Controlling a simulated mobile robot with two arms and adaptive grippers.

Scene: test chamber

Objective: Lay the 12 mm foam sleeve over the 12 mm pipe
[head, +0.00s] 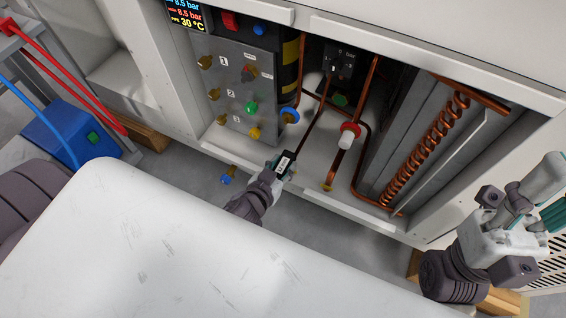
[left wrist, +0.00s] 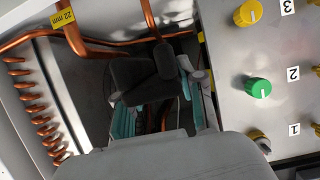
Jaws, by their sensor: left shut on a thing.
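My left gripper (head: 279,168) reaches from the front edge of the white surface into the open bay. Several copper pipes (head: 366,90) stand in the bay. Which one is 12 mm I cannot tell; one tag (left wrist: 64,17) reads 22 mm. My right gripper (head: 545,195) is at the right; its finger opening is unclear.
A valve panel (head: 237,90) with coloured knobs stands left of the bay. A red-and-white valve (head: 349,134) sits on a pipe right of the gripper. A copper coil (head: 425,150) is farther right. The white surface (head: 160,240) in front is bare.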

